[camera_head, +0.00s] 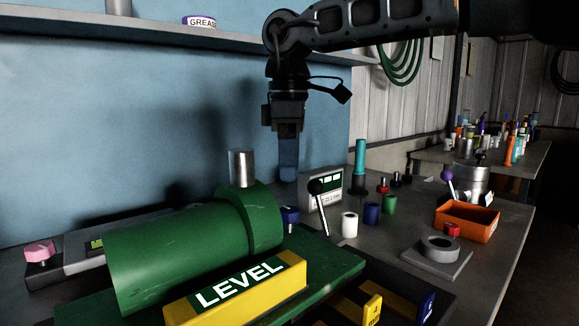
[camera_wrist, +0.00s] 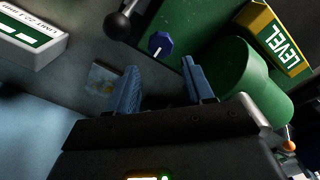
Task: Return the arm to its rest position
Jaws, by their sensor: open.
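My gripper (camera_head: 288,172) hangs down from my arm in the head view, above the back of the bench and to the right of the green cylinder (camera_head: 180,252). In the wrist view my gripper (camera_wrist: 160,85) shows two blue fingers spread apart with nothing between them. A blue knob (camera_wrist: 160,43) and a black ball-topped lever (camera_wrist: 118,25) lie beyond the fingertips, apart from them. The silver cylinder (camera_head: 242,168) stands upright on top of the green body, left of my gripper.
A yellow LEVEL block (camera_head: 235,290) lies in front of the green cylinder. A display box (camera_head: 322,190), small coloured cylinders (camera_head: 371,214) and an orange tray (camera_head: 467,222) stand to the right. A shelf (camera_head: 150,32) runs along the blue wall behind my arm.

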